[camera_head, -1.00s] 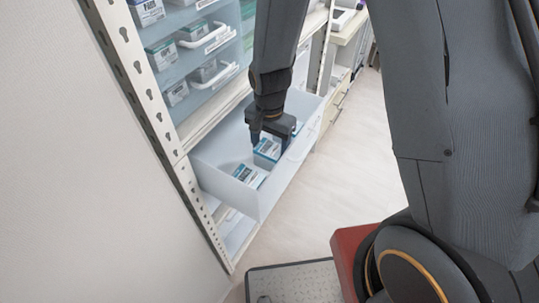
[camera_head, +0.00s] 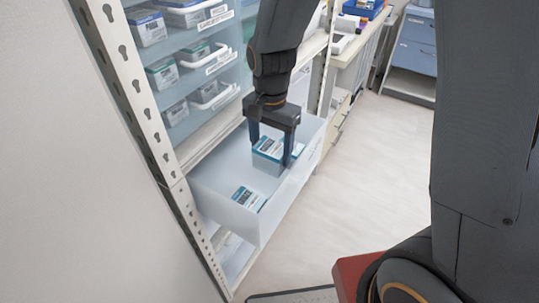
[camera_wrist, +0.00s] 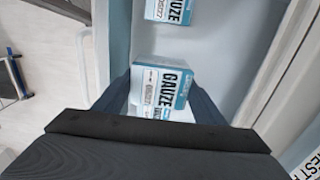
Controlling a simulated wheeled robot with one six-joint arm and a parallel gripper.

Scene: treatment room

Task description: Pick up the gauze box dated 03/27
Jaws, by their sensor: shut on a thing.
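My gripper (camera_head: 273,142) is shut on a white and teal gauze box (camera_head: 268,150), with one finger on either side of it. In the wrist view the held gauze box (camera_wrist: 160,88) sits between the fingertips (camera_wrist: 160,92); GAUZE reads clearly, but its date is too small to read surely. The held box is over the open drawer (camera_head: 225,207), and I cannot tell its exact height above the drawer floor. A second gauze box (camera_head: 248,198) lies in the drawer's near part; it also shows at the top of the wrist view (camera_wrist: 168,10).
Blue translucent drawers (camera_head: 190,60) with boxes rise above the open drawer. A perforated metal post (camera_head: 150,140) stands at its left. Clear floor (camera_head: 350,190) lies to the right, with a grey-blue cabinet (camera_head: 415,50) farther back.

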